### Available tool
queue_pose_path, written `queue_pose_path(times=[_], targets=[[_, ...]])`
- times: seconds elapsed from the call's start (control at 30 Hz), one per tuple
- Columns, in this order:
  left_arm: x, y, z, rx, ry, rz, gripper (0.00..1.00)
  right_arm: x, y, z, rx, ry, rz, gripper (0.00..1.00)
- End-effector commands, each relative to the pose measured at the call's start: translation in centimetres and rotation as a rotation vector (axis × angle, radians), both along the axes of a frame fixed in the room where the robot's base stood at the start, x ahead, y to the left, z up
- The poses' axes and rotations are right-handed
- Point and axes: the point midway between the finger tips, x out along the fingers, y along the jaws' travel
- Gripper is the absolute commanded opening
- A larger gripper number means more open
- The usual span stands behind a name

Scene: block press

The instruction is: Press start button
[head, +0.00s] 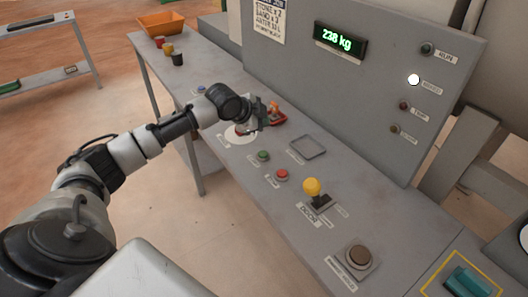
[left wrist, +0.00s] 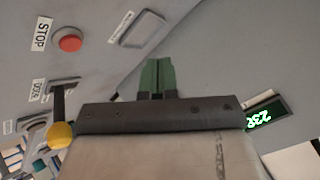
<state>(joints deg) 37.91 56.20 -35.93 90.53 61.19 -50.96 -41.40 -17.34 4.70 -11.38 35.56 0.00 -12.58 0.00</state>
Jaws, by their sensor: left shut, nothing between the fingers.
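A small green button (head: 263,155) sits on the grey console top, with a label beside it too small to read. The red button (head: 281,175) is nearer to me; in the left wrist view the red button (left wrist: 70,43) has a STOP label. My left gripper (head: 262,117) is over the far part of the console, beyond the green button and apart from it. Its fingers (left wrist: 157,75) are together with nothing between them. The green button cannot be made out in the left wrist view. My right gripper is not in view.
A yellow-knobbed lever (head: 312,187) and a round brown button (head: 358,257) are on the near console. A red-edged part (head: 277,116) is beside the left gripper. The upright panel has a display (head: 340,40) reading 238 kg. An orange bin (head: 160,23) stands at the far end.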

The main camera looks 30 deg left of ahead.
Motion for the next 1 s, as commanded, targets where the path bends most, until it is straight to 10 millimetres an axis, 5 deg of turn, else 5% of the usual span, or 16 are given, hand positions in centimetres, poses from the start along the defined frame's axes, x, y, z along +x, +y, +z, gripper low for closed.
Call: queue_pose_path(times=[0.27,0.73,1.0], targets=[[0.0,0.0,-1.3,-0.001,0.0,0.001,0.0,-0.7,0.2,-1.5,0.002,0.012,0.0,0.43],[0.0,0.0,-7.1,-0.001,-0.001,-0.001,0.0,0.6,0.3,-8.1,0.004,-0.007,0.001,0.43],[0.0,0.0,-8.8,-0.001,0.0,0.001,0.0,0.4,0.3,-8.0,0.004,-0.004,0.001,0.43]])
